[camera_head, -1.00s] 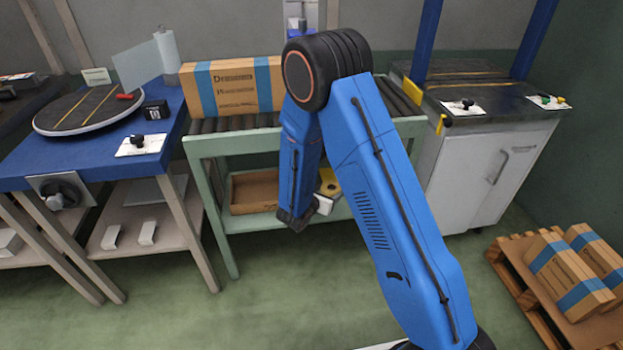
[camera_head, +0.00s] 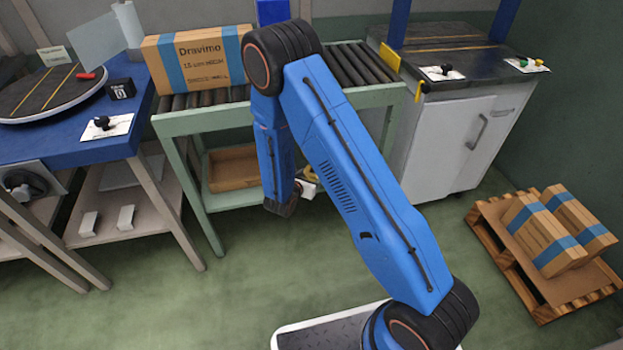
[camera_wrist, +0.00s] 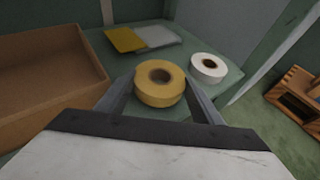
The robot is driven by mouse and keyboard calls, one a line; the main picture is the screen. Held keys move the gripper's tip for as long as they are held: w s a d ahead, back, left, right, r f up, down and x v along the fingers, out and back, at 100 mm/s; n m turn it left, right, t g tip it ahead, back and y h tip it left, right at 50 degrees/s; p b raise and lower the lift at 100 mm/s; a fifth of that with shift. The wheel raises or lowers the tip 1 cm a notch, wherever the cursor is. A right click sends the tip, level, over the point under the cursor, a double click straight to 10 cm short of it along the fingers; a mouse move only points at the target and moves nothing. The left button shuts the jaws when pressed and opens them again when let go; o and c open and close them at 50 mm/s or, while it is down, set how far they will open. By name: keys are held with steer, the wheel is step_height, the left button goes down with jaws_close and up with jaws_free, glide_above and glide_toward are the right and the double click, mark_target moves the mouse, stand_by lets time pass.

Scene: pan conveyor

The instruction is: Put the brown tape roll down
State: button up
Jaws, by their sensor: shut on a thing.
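The brown tape roll (camera_wrist: 158,96), yellow-brown with a dark core hole, sits between the fingers of my gripper (camera_wrist: 160,77) in the wrist view. My gripper is shut on its sides. The roll lies flat, hole up, over the green lower shelf (camera_wrist: 85,124); I cannot tell whether it touches the shelf. In the head view my arm hides most of the roll and the gripper.
A white tape roll (camera_wrist: 208,67) lies on the shelf to the right. A cardboard tray (camera_wrist: 50,84) stands at left. A yellow-and-white flat item (camera_wrist: 142,38) lies behind. A large carton (camera_head: 198,62) rests on the roller conveyor (camera_head: 348,66) above.

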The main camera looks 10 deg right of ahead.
steer(key=shift+f, duration=0.95)
steer(key=shift+f, duration=0.15)
steer(key=o, duration=0.9)
